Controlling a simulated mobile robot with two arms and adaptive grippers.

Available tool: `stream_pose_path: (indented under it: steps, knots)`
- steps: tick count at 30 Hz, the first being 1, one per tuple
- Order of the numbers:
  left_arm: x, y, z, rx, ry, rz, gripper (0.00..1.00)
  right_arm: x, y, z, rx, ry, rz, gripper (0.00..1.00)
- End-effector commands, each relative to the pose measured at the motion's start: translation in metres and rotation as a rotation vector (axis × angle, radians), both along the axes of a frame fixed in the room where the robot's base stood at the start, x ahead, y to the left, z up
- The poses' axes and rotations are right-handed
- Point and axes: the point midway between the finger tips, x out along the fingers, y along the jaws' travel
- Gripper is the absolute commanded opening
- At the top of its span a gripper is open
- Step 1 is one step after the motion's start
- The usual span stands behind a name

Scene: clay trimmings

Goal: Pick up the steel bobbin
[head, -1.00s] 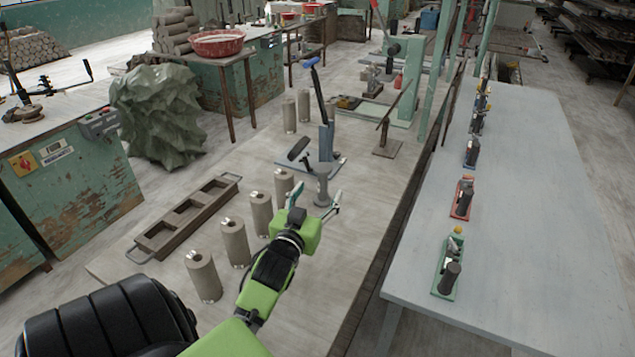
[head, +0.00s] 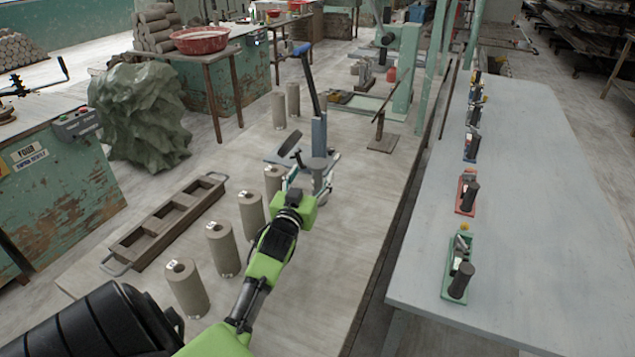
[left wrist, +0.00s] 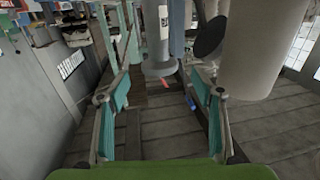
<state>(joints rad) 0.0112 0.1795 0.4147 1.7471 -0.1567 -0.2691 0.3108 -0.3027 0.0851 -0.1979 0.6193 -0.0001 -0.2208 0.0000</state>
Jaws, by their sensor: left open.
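The steel bobbin (head: 319,166) is a grey spool with a flanged top. It stands upright on the long worktable (head: 345,215), at the near end of the blue-handled lever tool. My left gripper (head: 312,176) is open, one finger on each side of the bobbin in the head view, partly covering its lower part. In the left wrist view the bobbin (left wrist: 160,40) shows ahead between the open fingers, toward their far ends. I cannot tell whether either finger touches it. My right gripper is not in view.
Several clay cylinders (head: 188,287) stand in a row left of my left arm. A wooden divided tray (head: 160,222) lies beyond them. The lever tool (head: 319,135) stands close behind the bobbin. A pale table (head: 540,200) with small clamped devices is at the right.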

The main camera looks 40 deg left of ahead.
Motion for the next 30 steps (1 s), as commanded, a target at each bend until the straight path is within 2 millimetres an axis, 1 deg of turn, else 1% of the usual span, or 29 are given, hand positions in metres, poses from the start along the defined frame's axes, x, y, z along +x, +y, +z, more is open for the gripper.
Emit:
stream_pose_path:
  steps: [1, 8, 15, 19, 23, 29, 30]
  knots:
    - [0.004, 0.002, 0.001, 0.001, 0.0, 0.0, 0.61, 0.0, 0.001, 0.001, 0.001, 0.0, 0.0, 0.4]
    - [0.014, 0.007, 0.0, -0.001, 0.0, 0.001, 0.61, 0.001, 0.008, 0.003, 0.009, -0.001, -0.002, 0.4]
    - [0.041, 0.019, -0.002, 0.0, -0.001, 0.0, 0.61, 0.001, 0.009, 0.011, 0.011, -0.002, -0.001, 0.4]
    - [0.052, 0.024, -0.003, 0.0, 0.0, 0.0, 0.61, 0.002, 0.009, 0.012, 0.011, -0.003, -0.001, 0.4]
    - [0.056, 0.026, -0.004, 0.0, 0.0, -0.001, 0.61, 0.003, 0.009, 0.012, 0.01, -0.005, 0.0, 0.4]
    - [0.056, 0.026, -0.004, 0.0, 0.0, -0.001, 0.61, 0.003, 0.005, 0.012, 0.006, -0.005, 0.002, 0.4]
    - [0.056, 0.026, -0.004, 0.0, 0.0, -0.001, 0.53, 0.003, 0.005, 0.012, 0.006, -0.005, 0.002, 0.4]
